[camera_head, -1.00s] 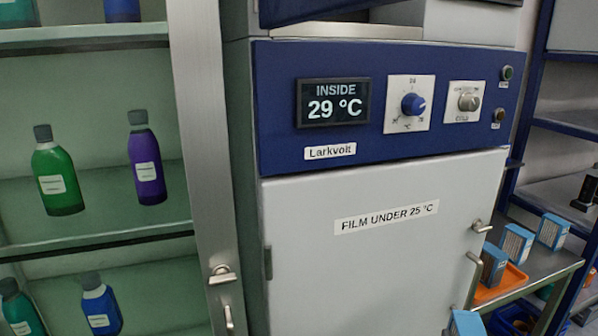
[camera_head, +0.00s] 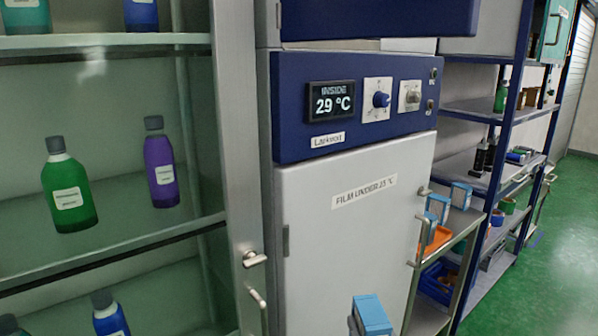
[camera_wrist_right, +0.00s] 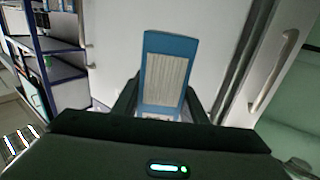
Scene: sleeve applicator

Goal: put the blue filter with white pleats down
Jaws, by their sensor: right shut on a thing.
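The blue filter with white pleats (camera_wrist_right: 166,82) stands upright between the dark fingers of my right gripper (camera_wrist_right: 163,108) in the right wrist view. The gripper is shut on its lower part. The filter's blue top (camera_head: 371,312) also shows at the bottom edge of the head view, in front of the white cabinet door. Its lower part is out of that picture. My left gripper is in neither view.
A metal cart (camera_head: 464,222) right of the cabinet (camera_head: 345,240) holds similar blue filters (camera_head: 437,207) and an orange tray (camera_head: 440,236). Shelving (camera_head: 484,107) stands beyond it, with green floor (camera_head: 556,240) free at right. A bottle cabinet (camera_head: 120,240) stands at left.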

